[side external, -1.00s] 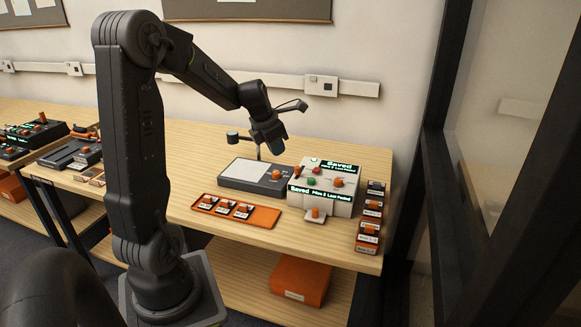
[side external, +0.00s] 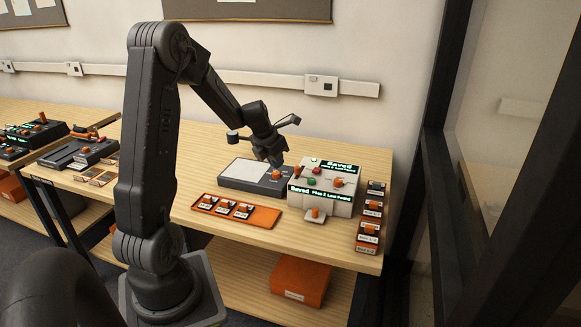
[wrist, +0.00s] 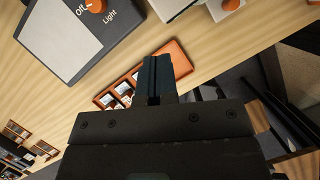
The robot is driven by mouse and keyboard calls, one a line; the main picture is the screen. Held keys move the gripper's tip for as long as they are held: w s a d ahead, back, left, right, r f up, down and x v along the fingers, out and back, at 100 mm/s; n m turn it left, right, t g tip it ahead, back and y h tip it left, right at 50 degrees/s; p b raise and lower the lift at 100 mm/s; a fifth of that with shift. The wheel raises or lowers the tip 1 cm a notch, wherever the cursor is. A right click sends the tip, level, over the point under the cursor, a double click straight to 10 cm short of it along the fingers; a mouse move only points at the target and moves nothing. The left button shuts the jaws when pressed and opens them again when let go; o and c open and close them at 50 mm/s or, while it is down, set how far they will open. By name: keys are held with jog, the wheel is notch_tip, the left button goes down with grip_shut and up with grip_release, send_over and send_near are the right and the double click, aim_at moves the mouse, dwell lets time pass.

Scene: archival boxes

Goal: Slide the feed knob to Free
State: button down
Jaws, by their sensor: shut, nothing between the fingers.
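The white machine (side external: 338,208) stands on the bench with lit displays reading "Saved". Its top carries an orange knob (side external: 297,171), another orange knob (side external: 338,183), a green button and a red button. An orange piece (side external: 315,213) sits at its front tongue. I cannot read which knob is marked feed or Free. My gripper (side external: 276,163) is shut and empty, low above the right end of the grey light box, left of the machine. In the wrist view my shut fingers (wrist: 158,65) point at the orange tray, with only the machine's edge (wrist: 170,5) showing.
The grey light box (side external: 240,175) has an orange knob (wrist: 96,5) marked "Off" and "Light". An orange tray (side external: 262,217) holds several small boxes in front.

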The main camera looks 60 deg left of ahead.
jog(key=w+f, duration=0.2)
jog(key=w+a+f, duration=0.1)
jog(key=w+f, duration=0.1)
jog(key=shift+w+a+f, duration=0.15)
jog(key=shift+a+f, duration=0.05)
jog(key=shift+f, duration=0.05)
jog(key=shift+w+a, duration=0.2)
jog(key=shift+w, duration=0.45)
jog(key=shift+w+a, duration=2.1)
jog(key=shift+a, duration=0.05)
jog(key=shift+s, duration=0.1)
jog(key=s+d+r, duration=0.2)
jog(key=s+r, duration=0.5)
jog(key=r, duration=0.2)
jog(key=shift+d+r, duration=0.2)
